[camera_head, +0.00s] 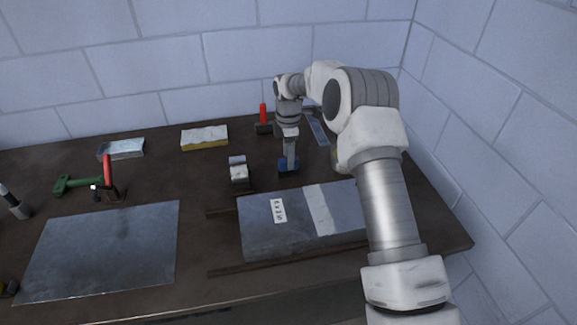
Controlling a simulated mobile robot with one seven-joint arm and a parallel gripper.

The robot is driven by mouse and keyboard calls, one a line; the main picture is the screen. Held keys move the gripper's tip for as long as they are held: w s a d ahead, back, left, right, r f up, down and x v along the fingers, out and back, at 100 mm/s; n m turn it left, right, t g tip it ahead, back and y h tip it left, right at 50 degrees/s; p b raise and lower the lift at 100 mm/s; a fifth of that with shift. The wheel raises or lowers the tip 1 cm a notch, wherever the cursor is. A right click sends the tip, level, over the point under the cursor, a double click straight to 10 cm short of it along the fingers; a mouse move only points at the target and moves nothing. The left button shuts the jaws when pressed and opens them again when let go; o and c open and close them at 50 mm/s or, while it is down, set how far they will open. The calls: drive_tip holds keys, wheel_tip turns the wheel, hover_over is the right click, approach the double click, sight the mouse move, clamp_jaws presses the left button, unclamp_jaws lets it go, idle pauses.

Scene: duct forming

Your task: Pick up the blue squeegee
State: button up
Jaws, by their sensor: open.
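The blue squeegee (288,167) is a small blue object on the dark table, just behind the grey metal duct piece. My gripper (290,157) points down right over it, and its fingers partly hide it. The jaws are open. I cannot tell from this view whether the fingers sit around the squeegee or just above it.
The grey duct piece (270,226) lies in front, between dark bars. A small grey-white block (238,171) stands left of my gripper. A red-handled tool (263,118) is behind it. A flat metal sheet (105,249) lies at left. A wall bounds the right side.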

wheel_tip(320, 180, down, 4)
drive_tip(key=shift+s+f, duration=0.1)
drive_tip(key=shift+f, duration=0.15)
drive_tip(key=shift+c, duration=0.3)
clamp_jaws()
